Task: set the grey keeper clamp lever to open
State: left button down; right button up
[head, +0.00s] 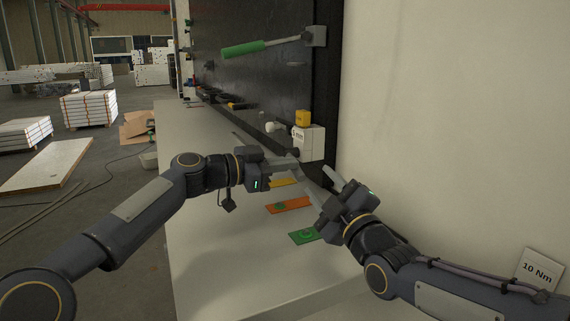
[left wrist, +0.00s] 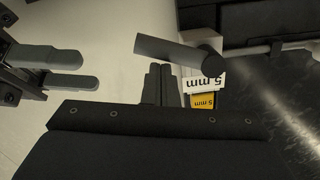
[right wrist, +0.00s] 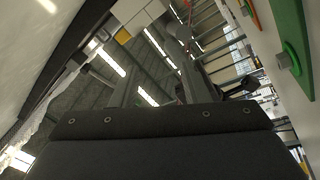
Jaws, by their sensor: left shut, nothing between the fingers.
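In the left wrist view a dark grey cylindrical bar (left wrist: 178,53), which looks like the grey lever's handle, lies across just beyond my left fingertips. I cannot tell whether they touch it. In the head view that spot is at the white block (head: 313,143), and the lever is hard to separate from my fingers. My left gripper (head: 292,164) is shut and empty below the block; its closed fingers (left wrist: 161,75) show in the left wrist view. My right gripper (head: 320,181) is open and empty to the right; its fingers also show in the left wrist view (left wrist: 62,68).
A yellow block (head: 302,117) tops the white one, with a 5 mm label. A green-handled lever (head: 245,48) sits higher on the black panel (head: 265,85). Orange (head: 288,204) and green (head: 303,237) plates lie on the pale bench (head: 215,270). A 10 Nm card (head: 540,269) stands right.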

jog(key=s+d+f+m+g+h, duration=0.1)
jog(key=s+d+m, duration=0.1)
jog(key=s+m, duration=0.2)
jog(key=s+d+f+m+g+h, duration=0.1)
jog(key=s+d+m, duration=0.1)
jog(key=s+m, duration=0.1)
jog(key=s+d+f+m+g+h, duration=0.1)
jog(key=s+d+m+g, duration=0.1)
jog(key=s+m, duration=0.2)
jog(key=shift+s+f+m, duration=0.35)
jog(key=shift+f+m, duration=0.05)
jog(key=shift+m, duration=0.2)
pick_arm(q)
jog(key=shift+f+m+b, duration=0.2)
jog(key=shift+m+b, duration=0.2)
jog(key=shift+b, duration=0.3)
pick_arm(e)
jog(key=s+d+f+m+g, duration=0.1)
jog(key=s+f+g, duration=0.2)
jog(key=s+f, duration=0.3)
jog(key=s+d+f+m+g, duration=0.2)
jog(key=s+f+g, duration=0.1)
jog(key=s+f, duration=0.4)
jog(key=s+d+f+m+g+h, duration=0.1)
jog(key=s+f+m+g, duration=0.1)
jog(key=s+f, duration=0.5)
jog(key=shift+s+d+f+g, duration=0.2)
jog(key=shift+f+g, duration=0.6)
jog(key=shift+f, duration=1)
